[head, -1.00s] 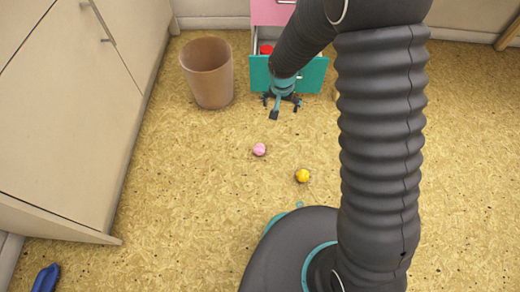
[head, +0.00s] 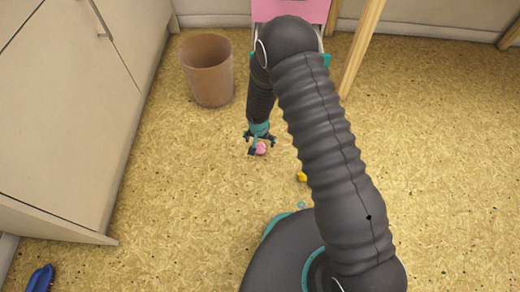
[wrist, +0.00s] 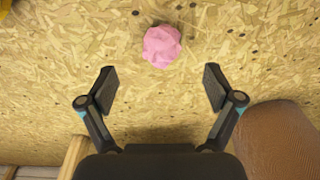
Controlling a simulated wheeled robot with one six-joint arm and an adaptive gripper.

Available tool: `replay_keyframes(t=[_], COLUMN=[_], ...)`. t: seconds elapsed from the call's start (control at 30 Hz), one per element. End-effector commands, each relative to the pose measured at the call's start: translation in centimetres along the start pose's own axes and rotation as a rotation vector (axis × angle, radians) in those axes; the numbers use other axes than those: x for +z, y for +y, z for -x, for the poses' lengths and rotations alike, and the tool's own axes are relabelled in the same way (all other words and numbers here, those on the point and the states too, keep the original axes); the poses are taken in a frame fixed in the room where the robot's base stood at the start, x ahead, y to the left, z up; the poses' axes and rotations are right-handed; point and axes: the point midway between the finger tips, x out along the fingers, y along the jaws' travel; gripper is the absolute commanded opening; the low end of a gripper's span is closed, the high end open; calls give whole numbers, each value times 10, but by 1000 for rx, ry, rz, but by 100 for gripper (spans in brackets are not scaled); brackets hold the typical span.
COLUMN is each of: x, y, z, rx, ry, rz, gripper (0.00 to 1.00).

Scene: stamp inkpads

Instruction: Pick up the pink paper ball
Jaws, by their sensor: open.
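The pink paper ball (head: 261,148) lies on the floor near the middle of the head view, partly hidden by my gripper (head: 258,142). In the wrist view the pink paper ball (wrist: 161,46) is whole and crumpled, near the top centre. My gripper (wrist: 159,90) is open and empty there, with its two fingertips apart. The ball sits beyond the fingertips, roughly in line with the gap between them. I cannot tell from the head view whether a finger touches it.
A brown bin (head: 208,72) stands at the back left, and it shows at the lower right in the wrist view (wrist: 287,142). A yellow ball (head: 301,176) lies right of the pink one, partly behind my arm. A cabinet (head: 60,110) lines the left. A blue object (head: 41,279) lies front left.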

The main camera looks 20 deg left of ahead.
Motion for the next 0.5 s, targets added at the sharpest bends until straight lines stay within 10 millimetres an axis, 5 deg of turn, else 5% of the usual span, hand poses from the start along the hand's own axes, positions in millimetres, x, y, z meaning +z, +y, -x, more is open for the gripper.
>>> replay_keyframes(t=[0.5], x=[4], y=[-1], z=[-53], rx=[1], ry=[-1], rz=[2], gripper=[90])
